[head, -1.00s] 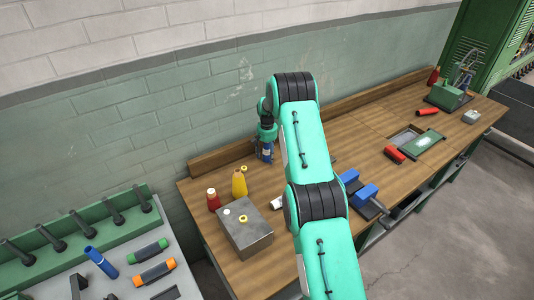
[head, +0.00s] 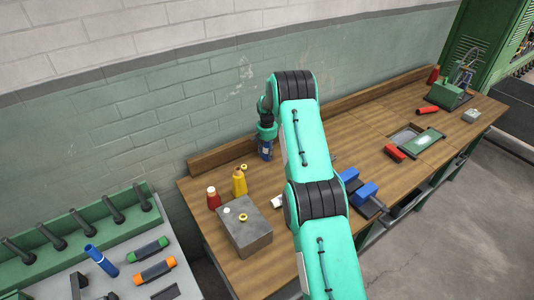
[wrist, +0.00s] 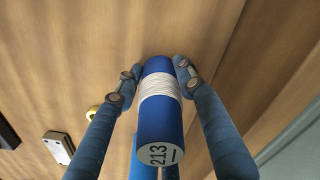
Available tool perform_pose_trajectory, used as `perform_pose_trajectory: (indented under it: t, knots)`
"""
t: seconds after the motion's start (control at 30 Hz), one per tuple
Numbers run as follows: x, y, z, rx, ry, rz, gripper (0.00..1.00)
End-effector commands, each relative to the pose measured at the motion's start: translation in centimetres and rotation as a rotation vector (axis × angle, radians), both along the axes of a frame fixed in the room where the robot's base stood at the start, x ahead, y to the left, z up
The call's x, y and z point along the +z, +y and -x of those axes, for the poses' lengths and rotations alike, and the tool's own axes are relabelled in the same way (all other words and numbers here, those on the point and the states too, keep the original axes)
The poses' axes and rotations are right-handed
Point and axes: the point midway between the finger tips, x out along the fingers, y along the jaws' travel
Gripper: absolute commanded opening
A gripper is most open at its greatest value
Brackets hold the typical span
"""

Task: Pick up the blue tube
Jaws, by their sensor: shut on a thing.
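A blue tube (wrist: 158,122) wrapped with a band of white thread fills the middle of the wrist view. Its near end has a pale label reading 213. My gripper (wrist: 154,68) is shut on it, with one finger on each side. In the head view my gripper (head: 265,155) hangs over the back of the wooden bench, close to the wall. The tube is small and hard to make out there. I cannot tell exactly how far it is above the wood.
A yellow bottle (head: 239,182), a red bottle (head: 213,198) and a grey metal block (head: 245,233) stand left of my gripper. A blue vise (head: 366,193) is at the bench's front edge. Red cylinders lie farther right. A wooden backboard (head: 220,155) runs along the wall.

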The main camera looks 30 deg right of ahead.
Motion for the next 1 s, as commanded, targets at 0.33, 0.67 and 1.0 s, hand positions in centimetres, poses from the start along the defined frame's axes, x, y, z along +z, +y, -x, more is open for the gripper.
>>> perform_pose_trajectory:
  t: [0.33,0.67,1.0]
  knots:
    - [2.0,0.0,-0.1,0.000,-0.003,0.001,0.14]
    - [3.8,0.8,1.9,0.000,0.000,0.000,0.14]
    - [4.2,2.9,6.7,0.000,0.000,0.000,0.14]
